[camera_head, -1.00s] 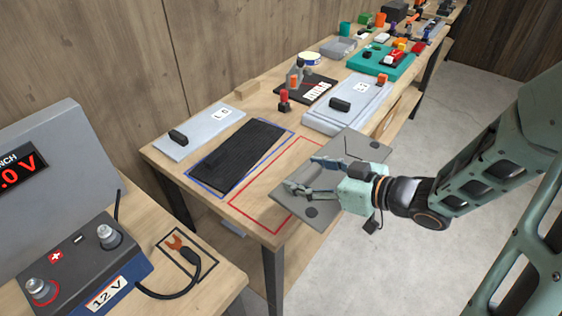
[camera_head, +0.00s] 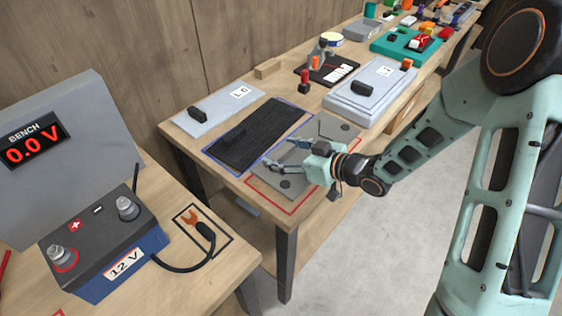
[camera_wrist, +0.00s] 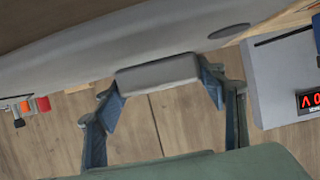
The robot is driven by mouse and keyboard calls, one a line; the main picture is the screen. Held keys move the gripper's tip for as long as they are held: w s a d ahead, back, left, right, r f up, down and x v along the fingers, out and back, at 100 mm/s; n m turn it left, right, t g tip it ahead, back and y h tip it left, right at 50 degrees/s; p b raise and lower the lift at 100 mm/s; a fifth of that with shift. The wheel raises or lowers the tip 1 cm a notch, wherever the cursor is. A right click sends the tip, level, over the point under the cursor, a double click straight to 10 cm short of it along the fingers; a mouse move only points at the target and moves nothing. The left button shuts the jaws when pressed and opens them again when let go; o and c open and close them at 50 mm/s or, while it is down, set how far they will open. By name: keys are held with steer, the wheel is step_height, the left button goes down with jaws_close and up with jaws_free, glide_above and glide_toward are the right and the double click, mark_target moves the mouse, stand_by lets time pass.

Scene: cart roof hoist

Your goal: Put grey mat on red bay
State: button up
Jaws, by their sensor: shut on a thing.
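The grey mat (camera_head: 328,125) is a flat panel with dark round spots near its corners. My gripper (camera_head: 279,154) is shut on the raised block on top of the mat. In the wrist view, the block sits between the two fingers of my gripper (camera_wrist: 160,80), against the mat's surface (camera_wrist: 120,35). The mat is over the red bay (camera_head: 292,212), a red outline on the bench. Its near edge and corner show beyond the mat; most of the rest is covered. I cannot tell whether the mat touches the bench.
A black ribbed mat (camera_head: 262,130) lies in the blue outline just left. Grey panels (camera_head: 215,110) (camera_head: 350,95) with black handles lie at the far left and behind. A 12 V battery (camera_head: 100,235) and a display reading 0.0 V stand on the near-left bench.

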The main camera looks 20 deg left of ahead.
steer(key=shift+w+a+f, duration=0.2)
steer(key=shift+a+f, duration=0.05)
steer(key=shift+f, duration=0.1)
step_height(320, 180, down, 3)
steer(key=shift+w+a+f, duration=0.1)
steer(key=shift+a+f, duration=0.05)
steer(key=o, duration=1.6)
steer(key=v, duration=1.2)
steer(key=shift+f, duration=0.1)
